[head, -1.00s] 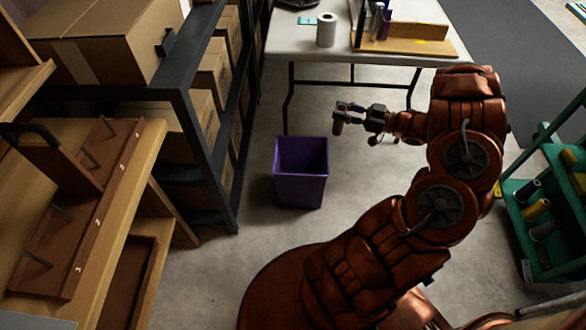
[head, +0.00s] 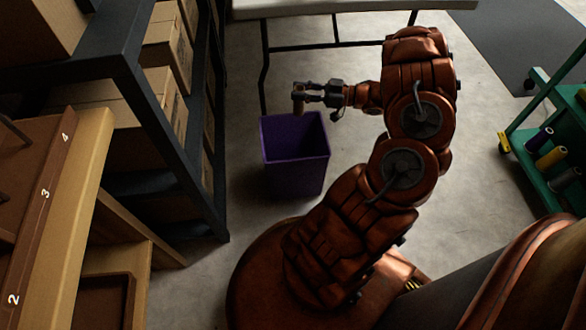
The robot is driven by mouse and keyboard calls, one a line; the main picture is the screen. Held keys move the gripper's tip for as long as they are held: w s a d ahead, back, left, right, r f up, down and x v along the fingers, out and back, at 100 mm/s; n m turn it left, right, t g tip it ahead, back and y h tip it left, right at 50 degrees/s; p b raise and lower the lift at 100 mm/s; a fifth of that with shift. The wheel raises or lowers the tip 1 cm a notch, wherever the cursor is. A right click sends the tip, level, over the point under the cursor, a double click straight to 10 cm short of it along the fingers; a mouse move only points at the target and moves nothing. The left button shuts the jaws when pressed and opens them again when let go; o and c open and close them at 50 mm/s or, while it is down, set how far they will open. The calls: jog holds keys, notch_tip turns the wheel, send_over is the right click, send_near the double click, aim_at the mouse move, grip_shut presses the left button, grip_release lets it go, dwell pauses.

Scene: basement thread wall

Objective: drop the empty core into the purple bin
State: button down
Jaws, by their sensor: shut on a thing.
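The purple bin (head: 296,172) stands upright on the concrete floor, in the middle of the head view, with its open top facing up. My gripper (head: 300,97) is over the bin's far rim, reaching in from the right. It is shut on the empty core (head: 299,106), a small brownish cylinder that hangs from the fingertips. The core appears above the bin's far edge; its exact height over the opening is hard to tell.
A dark shelf rack (head: 165,140) with cardboard boxes stands left of the bin. A wooden numbered rack (head: 60,200) is at the near left. A white table (head: 350,8) is behind. A green cart (head: 545,150) with thread spools stands at right. Floor around the bin is clear.

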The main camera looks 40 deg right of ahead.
aim_at(301, 115)
notch_tip(301, 115, down, 4)
jog(key=b, duration=0.3)
jog(key=shift+w+f, duration=0.15)
jog(key=shift+f, duration=0.1)
jog(key=shift+f, duration=0.1)
jog(key=shift+f+b, duration=0.6)
jog(key=shift+f, duration=2.2)
jog(key=c, duration=0.7)
grip_release()
jog(key=shift+c, duration=0.2)
jog(key=v, duration=1.2)
